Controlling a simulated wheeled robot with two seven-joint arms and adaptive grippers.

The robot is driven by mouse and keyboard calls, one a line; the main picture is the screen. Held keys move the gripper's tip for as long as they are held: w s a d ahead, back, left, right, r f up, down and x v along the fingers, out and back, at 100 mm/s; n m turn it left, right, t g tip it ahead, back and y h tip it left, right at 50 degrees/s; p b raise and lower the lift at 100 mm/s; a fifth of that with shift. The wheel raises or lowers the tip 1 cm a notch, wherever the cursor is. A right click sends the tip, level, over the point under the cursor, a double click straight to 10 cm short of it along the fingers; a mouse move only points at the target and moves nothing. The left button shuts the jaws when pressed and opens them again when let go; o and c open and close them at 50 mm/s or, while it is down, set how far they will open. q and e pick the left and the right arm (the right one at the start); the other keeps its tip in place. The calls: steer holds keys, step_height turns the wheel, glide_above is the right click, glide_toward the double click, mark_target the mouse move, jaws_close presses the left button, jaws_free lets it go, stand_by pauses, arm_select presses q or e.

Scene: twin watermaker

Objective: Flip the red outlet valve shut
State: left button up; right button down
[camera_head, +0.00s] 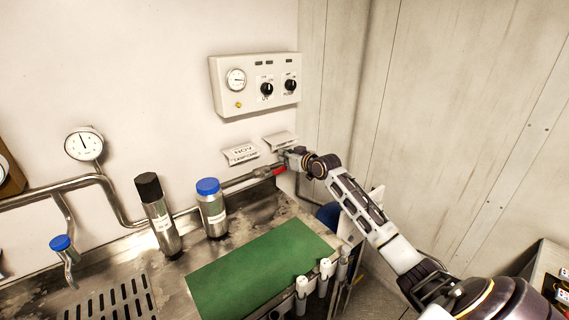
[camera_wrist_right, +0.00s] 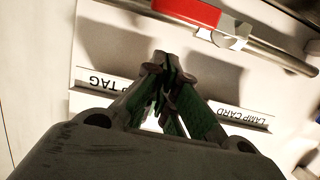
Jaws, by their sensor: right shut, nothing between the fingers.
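The red outlet valve handle (camera_head: 280,170) sits on the steel pipe along the back wall, near the corner. In the right wrist view the red handle (camera_wrist_right: 185,12) lies along the pipe, partly cut off by the top edge. A pale fitting (camera_wrist_right: 232,33) shows beside it. My right gripper (camera_head: 287,158) is by the wall close to the handle. In the wrist view its fingertips (camera_wrist_right: 163,63) are together and empty, with a visible gap to the handle. I cannot tell contact from the head view. My left gripper is out of view.
Two card holders (camera_head: 241,154) are on the wall behind the gripper. A control box (camera_head: 255,84) hangs above. A black-capped cylinder (camera_head: 158,214) and a blue-capped bottle (camera_head: 212,208) stand on the counter left. A green mat (camera_head: 258,268) lies in front. The side wall is close on the right.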

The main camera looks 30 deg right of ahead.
mark_target(276, 172)
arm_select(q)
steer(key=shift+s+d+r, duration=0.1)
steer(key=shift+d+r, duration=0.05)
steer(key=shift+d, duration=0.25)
arm_select(e)
step_height(276, 172, down, 3)
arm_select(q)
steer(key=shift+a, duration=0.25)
arm_select(e)
steer(key=shift+d+f+m, duration=0.2)
steer(key=shift+f+m, duration=0.05)
steer(key=shift+m, duration=0.05)
